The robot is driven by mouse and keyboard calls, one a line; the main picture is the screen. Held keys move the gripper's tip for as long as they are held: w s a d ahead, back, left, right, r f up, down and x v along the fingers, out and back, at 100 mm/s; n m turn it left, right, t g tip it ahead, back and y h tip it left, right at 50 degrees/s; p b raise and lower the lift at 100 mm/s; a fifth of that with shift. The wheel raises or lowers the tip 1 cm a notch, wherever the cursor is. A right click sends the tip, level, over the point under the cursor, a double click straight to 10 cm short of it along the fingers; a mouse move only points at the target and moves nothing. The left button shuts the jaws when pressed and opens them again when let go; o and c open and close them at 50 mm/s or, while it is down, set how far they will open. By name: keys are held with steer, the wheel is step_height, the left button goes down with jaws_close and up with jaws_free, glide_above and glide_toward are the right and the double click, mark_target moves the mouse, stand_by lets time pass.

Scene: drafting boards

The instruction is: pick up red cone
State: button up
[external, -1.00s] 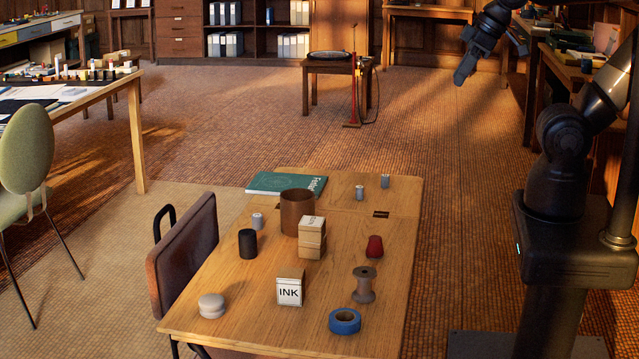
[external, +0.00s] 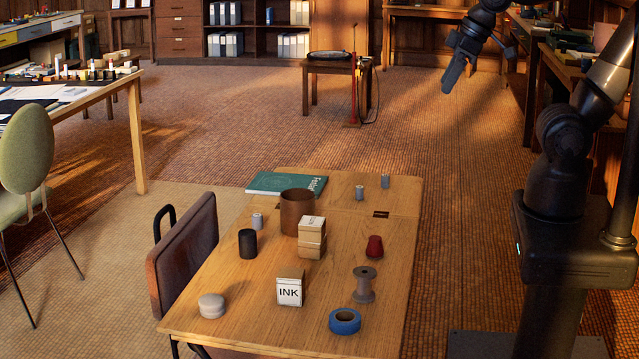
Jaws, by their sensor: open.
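The red cone (external: 374,247) is a small dark red piece with a blunt, narrower top. It stands upright on the right side of the wooden table (external: 245,318), behind the grey spool and to the right of the stacked wooden blocks. My gripper (external: 447,86) hangs in the air at the upper right, above and well beyond the table in the picture. It is open and empty, apart from the cone. Its fingers are small and dark, seen from the side, so the gap between them is hard to make out.
Near the cone are a grey spool (external: 363,285), stacked wooden blocks (external: 311,240), a brown cylinder (external: 297,212), an ink box (external: 290,288) and blue tape (external: 345,321). Two small grey cylinders stand behind it. The table between cone and right edge is clear.

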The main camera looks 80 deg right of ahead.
steer(key=w+a+f+g, duration=0.1)
steer(key=w+f, duration=0.4)
steer(key=n+g, duration=0.3)
steer(key=g, duration=0.1)
glide_above(374, 238)
step_height(374, 238, down, 21)
steer(key=f, duration=0.4)
steer(key=a+f, duration=0.1)
steer(key=f, duration=0.1)
steer(key=shift+s, duration=0.1)
steer(key=f, duration=0.2)
steer(key=d+f, duration=0.1)
steer(key=f, duration=0.1)
steer(key=shift+f, duration=0.75)
steer(key=c, duration=1.1)
